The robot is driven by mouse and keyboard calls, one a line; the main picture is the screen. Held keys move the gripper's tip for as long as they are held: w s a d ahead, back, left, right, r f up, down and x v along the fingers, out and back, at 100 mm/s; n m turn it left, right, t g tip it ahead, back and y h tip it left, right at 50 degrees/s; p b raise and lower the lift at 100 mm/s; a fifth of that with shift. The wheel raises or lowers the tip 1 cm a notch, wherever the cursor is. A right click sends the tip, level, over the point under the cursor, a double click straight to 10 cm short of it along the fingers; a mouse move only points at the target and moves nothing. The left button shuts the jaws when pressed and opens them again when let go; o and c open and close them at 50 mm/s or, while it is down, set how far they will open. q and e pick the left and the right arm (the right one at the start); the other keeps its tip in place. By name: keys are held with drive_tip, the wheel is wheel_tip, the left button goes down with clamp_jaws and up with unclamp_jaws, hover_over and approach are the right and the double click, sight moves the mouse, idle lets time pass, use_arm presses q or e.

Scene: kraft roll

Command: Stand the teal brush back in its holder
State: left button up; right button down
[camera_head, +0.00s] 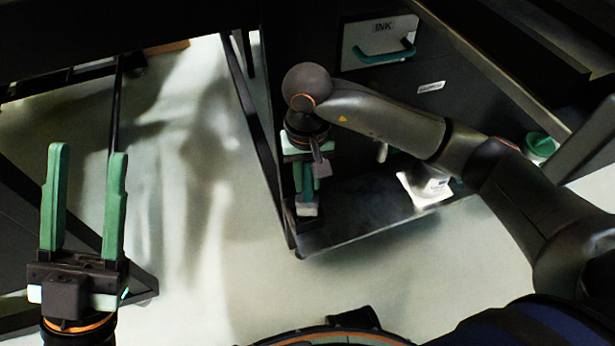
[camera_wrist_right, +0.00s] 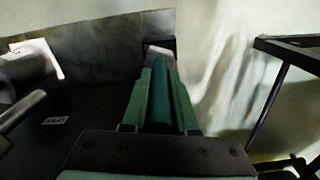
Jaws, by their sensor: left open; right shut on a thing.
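My right gripper (camera_head: 306,180) hangs over the near left corner of the dark shelf in the head view, fingers pointing down. It is shut on the teal brush (camera_wrist_right: 161,100), whose round teal body lies between the green fingers in the right wrist view. A pale grey block (camera_wrist_right: 159,53) shows at the fingertips, beside a dark patch at the shelf corner; I cannot tell whether it is the brush's end or part of the holder. The holder is not clearly visible. My left gripper (camera_head: 87,155) is open and empty at the left, over the floor.
The dark shelf (camera_head: 350,222) has a raised near edge. A white labelled packet (camera_head: 425,186) lies on it, right of my right gripper. A teal-and-white container (camera_head: 540,146) is further right. A drawer marked INK (camera_head: 358,45) is behind. Open floor lies left of the shelf.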

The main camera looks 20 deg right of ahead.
drive_tip(key=c, duration=0.7)
unclamp_jaws()
drive_tip(key=shift+f, duration=0.1)
